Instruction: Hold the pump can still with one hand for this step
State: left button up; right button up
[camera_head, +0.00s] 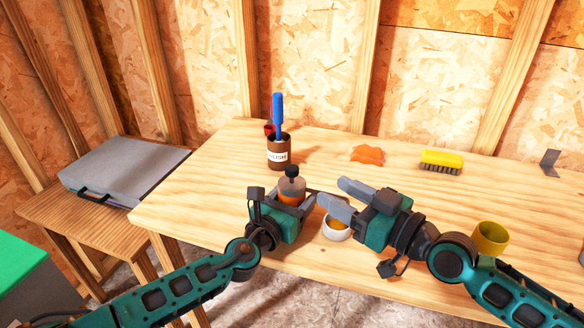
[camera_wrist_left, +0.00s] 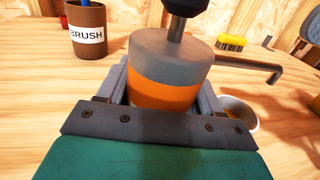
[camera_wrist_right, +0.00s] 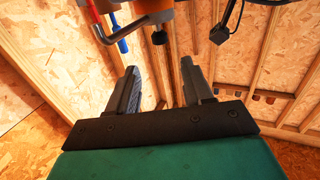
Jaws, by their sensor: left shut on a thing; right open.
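The pump can (camera_head: 291,188) has an orange body, a grey top and a black pump knob. It stands upright near the front edge of the workbench. My left gripper (camera_head: 293,208) is shut around its body; the left wrist view shows the can (camera_wrist_left: 168,80) between the two fingers, with a thin bent spout pointing right. My right gripper (camera_head: 330,196) is open and empty, just right of the can and above a small white bowl (camera_head: 335,232). The right wrist view shows its fingers (camera_wrist_right: 163,90) apart with nothing between them.
A brown cup labelled BRUSH (camera_head: 278,155) holds a blue-handled tool behind the can. An orange cloth (camera_head: 368,155), a yellow brush (camera_head: 441,161) and a metal bracket (camera_head: 549,163) lie toward the back. A yellow cup (camera_head: 490,238) stands at right.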

aim_at(297, 171)
jog(key=x, duration=1.1)
jog(key=shift+w+a, duration=0.25)
jog(key=shift+w, duration=0.05)
jog(key=shift+c, duration=0.2)
grip_shut()
